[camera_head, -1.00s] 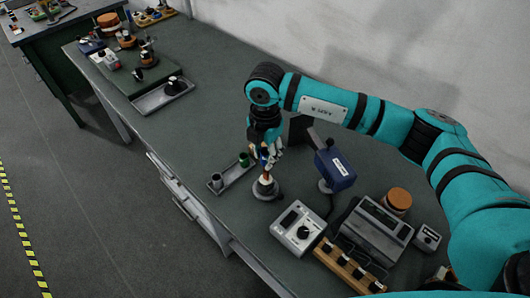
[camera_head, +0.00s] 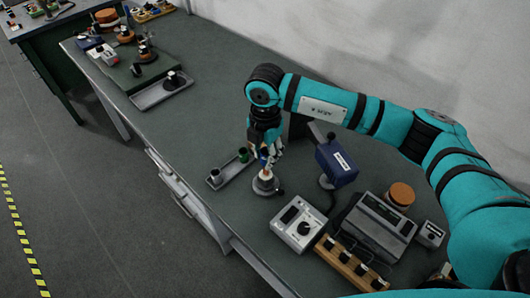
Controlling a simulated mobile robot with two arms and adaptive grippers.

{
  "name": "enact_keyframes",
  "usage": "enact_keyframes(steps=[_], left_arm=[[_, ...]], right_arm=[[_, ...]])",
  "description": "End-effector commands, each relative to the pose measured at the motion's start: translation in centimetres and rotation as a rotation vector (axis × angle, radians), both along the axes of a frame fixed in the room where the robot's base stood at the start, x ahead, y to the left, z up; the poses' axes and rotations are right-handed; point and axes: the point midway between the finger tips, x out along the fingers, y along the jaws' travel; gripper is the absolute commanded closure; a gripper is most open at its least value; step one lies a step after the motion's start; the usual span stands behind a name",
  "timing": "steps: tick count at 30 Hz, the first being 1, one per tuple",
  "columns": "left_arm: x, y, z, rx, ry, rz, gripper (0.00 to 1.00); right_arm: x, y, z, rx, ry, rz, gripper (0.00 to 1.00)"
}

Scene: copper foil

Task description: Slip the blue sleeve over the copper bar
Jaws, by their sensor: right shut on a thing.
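My right gripper (camera_head: 268,152) is shut on the small blue sleeve (camera_head: 263,153) and points down. The sleeve is partly hidden by the fingers. The copper bar (camera_head: 265,174) stands upright on a round pale base (camera_head: 265,186) straight below the gripper. The sleeve is at or just above the bar's top; at this size I cannot tell whether it is around the bar. My left gripper is out of view.
A shallow tray (camera_head: 228,175) with a grey sleeve (camera_head: 215,175) and a green sleeve (camera_head: 243,155) lies left of the base. A blue device (camera_head: 336,162) stands close on the right. A white meter box (camera_head: 299,224) is in front.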

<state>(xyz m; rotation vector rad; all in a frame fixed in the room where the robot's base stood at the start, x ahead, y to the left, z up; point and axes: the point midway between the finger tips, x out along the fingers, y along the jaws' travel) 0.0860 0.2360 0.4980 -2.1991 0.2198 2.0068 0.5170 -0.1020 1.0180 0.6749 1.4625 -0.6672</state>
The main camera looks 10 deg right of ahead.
Motion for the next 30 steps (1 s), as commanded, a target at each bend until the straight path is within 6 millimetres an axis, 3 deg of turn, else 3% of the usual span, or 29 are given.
enact_keyframes(steps=[4, 5, 10, 16, 20, 30], left_arm=[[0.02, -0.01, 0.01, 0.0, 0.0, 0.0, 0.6], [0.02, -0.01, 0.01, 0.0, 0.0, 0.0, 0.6], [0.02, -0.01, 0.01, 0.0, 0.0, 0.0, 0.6], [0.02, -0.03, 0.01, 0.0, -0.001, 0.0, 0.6], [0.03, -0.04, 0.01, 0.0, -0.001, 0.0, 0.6], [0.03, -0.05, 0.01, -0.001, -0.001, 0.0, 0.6]], right_arm=[[-0.01, 0.01, 0.02, 0.0, 0.0, 0.0, 0.83], [0.0, 0.01, 0.02, 0.0, 0.0, 0.0, 0.68], [0.0, 0.01, 0.03, 0.0, 0.0, 0.0, 0.46], [0.01, 0.01, 0.03, 0.0, 0.0, 0.0, 0.45], [0.0, 0.0, 0.03, 0.0, 0.0, 0.0, 0.29], [0.0, 0.0, 0.03, 0.0, 0.0, 0.0, 0.29]])
